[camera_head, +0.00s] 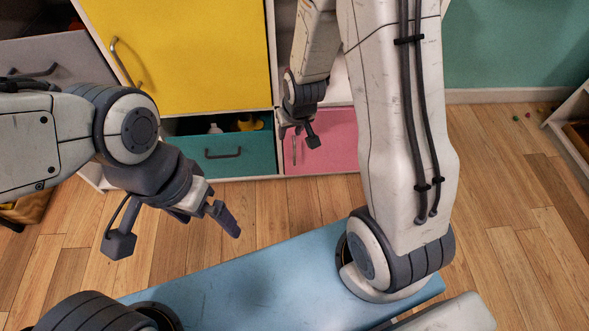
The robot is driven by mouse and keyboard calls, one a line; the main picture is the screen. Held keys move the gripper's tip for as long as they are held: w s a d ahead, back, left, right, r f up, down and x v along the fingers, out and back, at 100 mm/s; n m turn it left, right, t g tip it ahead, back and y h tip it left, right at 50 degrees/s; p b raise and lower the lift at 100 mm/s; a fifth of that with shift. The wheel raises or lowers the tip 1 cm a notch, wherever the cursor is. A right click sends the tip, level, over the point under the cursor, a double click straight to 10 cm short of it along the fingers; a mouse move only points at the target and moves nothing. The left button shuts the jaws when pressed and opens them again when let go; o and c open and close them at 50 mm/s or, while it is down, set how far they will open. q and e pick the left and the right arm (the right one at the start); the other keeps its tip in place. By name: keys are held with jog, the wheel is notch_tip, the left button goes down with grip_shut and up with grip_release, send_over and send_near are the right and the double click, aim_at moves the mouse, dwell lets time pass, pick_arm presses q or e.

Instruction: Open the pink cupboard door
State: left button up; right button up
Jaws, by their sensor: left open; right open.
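The pink cupboard door (333,148) is at the bottom right of the cabinet and looks shut. Its thin upright handle (294,151) is near the door's left edge. My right gripper (297,134) is open and empty, pointing down in front of the top left part of the door, at the handle's upper end. I cannot tell whether it touches the handle. My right arm hides the door's right part. My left gripper (208,221) is open and empty over the wooden floor, left of the door and apart from it.
Left of the pink door is a teal drawer (225,157), partly open, with a yellow item (250,123) inside. A large yellow door (185,55) is above it. A grey drawer (48,66) is at left. Wooden floor (285,207) is clear before the cabinet.

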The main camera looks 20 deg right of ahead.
jog(key=b, duration=0.4)
send_near(295, 152)
jog(key=f, duration=0.1)
jog(key=shift+m, duration=0.4)
jog(key=b+x, duration=0.6)
jog(key=x, duration=0.4)
jog(key=shift+w, duration=0.2)
pick_arm(q)
notch_tip(295, 152, down, 12)
jog(key=shift+f, duration=0.1)
pick_arm(e)
grip_shut()
